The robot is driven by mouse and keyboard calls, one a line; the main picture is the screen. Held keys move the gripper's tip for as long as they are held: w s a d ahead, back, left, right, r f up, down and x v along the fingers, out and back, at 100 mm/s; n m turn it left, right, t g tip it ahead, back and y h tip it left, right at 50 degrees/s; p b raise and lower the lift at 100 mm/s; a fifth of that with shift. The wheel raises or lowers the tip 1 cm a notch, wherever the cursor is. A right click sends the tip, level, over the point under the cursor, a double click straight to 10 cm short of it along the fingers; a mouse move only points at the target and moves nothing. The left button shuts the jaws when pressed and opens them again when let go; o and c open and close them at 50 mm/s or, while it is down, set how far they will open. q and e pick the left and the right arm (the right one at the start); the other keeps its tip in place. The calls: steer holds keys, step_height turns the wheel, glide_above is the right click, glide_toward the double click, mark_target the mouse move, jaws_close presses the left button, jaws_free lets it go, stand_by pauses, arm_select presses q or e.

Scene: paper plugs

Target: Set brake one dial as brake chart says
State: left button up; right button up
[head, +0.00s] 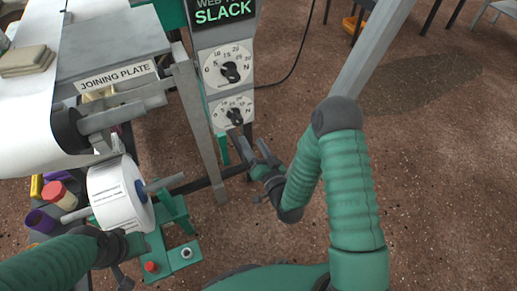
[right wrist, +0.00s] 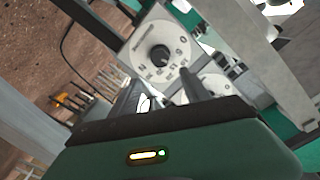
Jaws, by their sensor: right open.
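Two white dials with black knobs sit on the grey panel, an upper dial (head: 228,70) and a lower dial (head: 232,112). Numbers and an "N" show around them; brake labels and exact pointer settings are too small to read. My right gripper (head: 257,151) is open and empty, just below and right of the lower dial. In the right wrist view, one dial (right wrist: 145,42) lies past the open fingers (right wrist: 160,92), apart from them; a second dial (right wrist: 215,86) is partly hidden. My left gripper (head: 124,276) is low at the left, its jaws unclear. I cannot identify a brake chart.
A display (head: 222,12) reading "SLACK" is above the dials. A paper roll (head: 118,200) with small print hangs below the joining plate (head: 115,77). A grey post (head: 200,125) stands left of the dials. Floor (head: 440,150) is open at right.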

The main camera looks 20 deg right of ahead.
steer(key=s, duration=0.4)
steer(key=shift+s+d+f, duration=0.1)
steer(key=shift+s, duration=0.2)
steer(key=s+r+n+g+p, duration=0.1)
steer(key=s+r+n+g, duration=0.15)
steer(key=s+g, duration=0.55)
steer(key=s+r+n+g+p, duration=0.1)
steer(key=s+r+n+g, duration=0.1)
steer(key=s+n+g, duration=0.35)
step_height(320, 180, up, 30)
steer(key=s+m+g+p, duration=0.1)
steer(key=g+p, duration=0.1)
steer(key=p, duration=2.8)
steer(key=shift+s+a+f+h+p, duration=0.25)
steer(key=shift+s+a+h+p, duration=0.05)
steer(key=shift+p, duration=0.1)
